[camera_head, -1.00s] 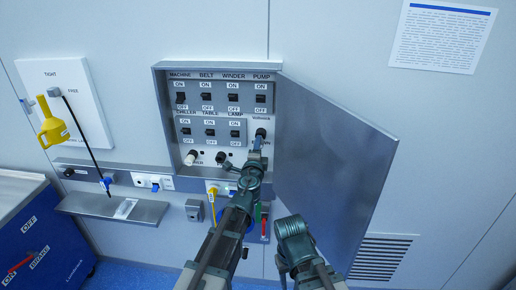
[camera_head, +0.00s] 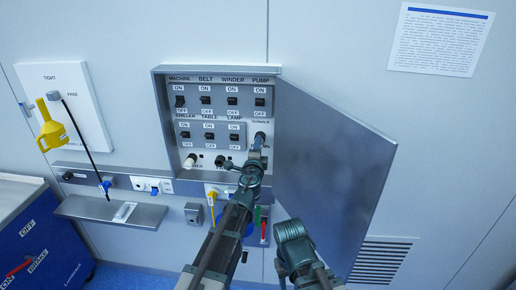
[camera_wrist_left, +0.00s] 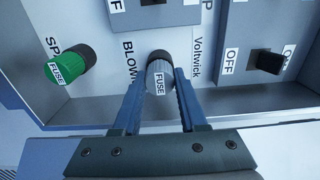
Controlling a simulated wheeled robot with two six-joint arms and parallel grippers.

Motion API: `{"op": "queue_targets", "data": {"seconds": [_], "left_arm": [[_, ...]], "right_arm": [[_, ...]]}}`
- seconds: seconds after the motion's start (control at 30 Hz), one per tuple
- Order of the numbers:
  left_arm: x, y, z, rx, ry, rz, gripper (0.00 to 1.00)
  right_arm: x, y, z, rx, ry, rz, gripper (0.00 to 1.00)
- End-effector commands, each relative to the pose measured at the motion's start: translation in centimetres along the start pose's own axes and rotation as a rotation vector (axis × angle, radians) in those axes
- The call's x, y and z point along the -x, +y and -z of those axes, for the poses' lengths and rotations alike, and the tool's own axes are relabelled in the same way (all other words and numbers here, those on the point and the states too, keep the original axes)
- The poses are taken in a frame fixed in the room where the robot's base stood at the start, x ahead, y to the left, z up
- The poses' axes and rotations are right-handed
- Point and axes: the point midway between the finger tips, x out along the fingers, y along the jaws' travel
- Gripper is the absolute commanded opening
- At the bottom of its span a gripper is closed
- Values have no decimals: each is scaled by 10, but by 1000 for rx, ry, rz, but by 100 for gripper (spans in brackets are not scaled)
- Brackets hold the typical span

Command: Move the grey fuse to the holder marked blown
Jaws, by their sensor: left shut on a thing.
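The grey fuse (camera_wrist_left: 160,78), labelled FUSE, stands between the two fingers of my left gripper (camera_wrist_left: 160,85) in the left wrist view. The fingers are shut on it. It is at the panel face beside the BLOWN lettering (camera_wrist_left: 129,62), which is partly covered. I cannot tell how deep it sits in the holder, as its base is hidden. In the head view, my left gripper (camera_head: 259,140) is at the right side of the open cabinet (camera_head: 275,100), just under the small maker's name. My right arm shows at the lower middle, but its fingers are hidden.
A green fuse (camera_wrist_left: 68,66) sits in the holder marked SP..., left of the grey one in the wrist view. Switches fill the panel above and left. The open cabinet door (camera_head: 330,165) stands close on the right. A shelf (camera_head: 90,211) is below left.

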Motion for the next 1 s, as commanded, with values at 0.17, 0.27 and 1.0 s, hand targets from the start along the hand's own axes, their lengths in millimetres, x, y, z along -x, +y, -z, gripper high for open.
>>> {"op": "queue_targets", "data": {"seconds": [0.17,0.27,1.0], "left_arm": [[-5,0,0,0,0,0,0],[-6,0,0,0,0,0,47],[14,0,0,0,0,0,76]], "right_arm": [[0,0,0,0,0,0,50],[0,0,0,0,0,0,50],[0,0,0,0,0,0,50]]}}
